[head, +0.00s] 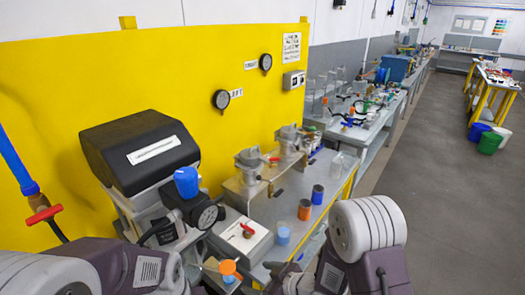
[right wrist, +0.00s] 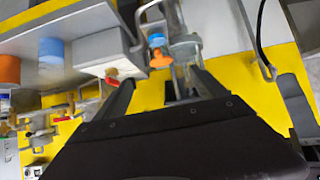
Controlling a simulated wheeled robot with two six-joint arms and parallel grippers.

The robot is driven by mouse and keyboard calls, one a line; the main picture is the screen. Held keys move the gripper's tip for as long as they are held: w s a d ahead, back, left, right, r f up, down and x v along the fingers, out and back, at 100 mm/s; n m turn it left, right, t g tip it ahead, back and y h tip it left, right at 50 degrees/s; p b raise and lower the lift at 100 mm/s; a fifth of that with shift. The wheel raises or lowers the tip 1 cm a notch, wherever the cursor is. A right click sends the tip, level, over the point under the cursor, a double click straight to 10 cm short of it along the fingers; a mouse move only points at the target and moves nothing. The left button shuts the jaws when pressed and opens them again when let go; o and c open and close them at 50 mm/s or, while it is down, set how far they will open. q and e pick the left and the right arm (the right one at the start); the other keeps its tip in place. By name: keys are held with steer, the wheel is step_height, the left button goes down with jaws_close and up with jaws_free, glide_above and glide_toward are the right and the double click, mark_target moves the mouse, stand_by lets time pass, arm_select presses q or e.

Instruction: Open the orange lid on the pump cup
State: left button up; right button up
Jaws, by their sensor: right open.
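The pump cup (head: 229,279) is small and blue, at the bottom of the head view, with its orange lid (head: 228,267) on top. In the right wrist view, which is turned over, the blue cup (right wrist: 157,40) and orange lid (right wrist: 160,59) show beyond the fingers, between their lines. Whether the lid is fully closed is too small to tell. My right gripper (head: 277,274) is to the right of the cup in the head view. Its fingers (right wrist: 163,80) are open and empty, apart from the lid. My left arm enters at lower left; its gripper is not visible.
A black-topped machine (head: 141,150) with a blue cup (head: 186,182) and dial stands left. A white box with a red handle (head: 247,232) is behind the lid. Orange (head: 304,210) and dark blue (head: 317,194) cups stand on the bench. The yellow wall (head: 60,90) closes the back.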

steer(key=shift+f, duration=0.1)
steer(key=b, duration=0.4)
glide_toward(242, 279)
steer(key=x, duration=0.4)
steer(key=shift+f, duration=0.1)
steer(key=shift+w+a+f, duration=0.2)
steer(key=shift+w+a, duration=0.05)
steer(key=shift+b, duration=0.3)
steer(key=b+x, duration=0.2)
steer(key=x, duration=0.2)
steer(key=shift+w+a+f, duration=0.2)
steer(key=shift+s+d, duration=0.1)
steer(key=shift+c, duration=0.6)
steer(key=c, duration=1.4)
steer(key=shift+c, duration=0.2)
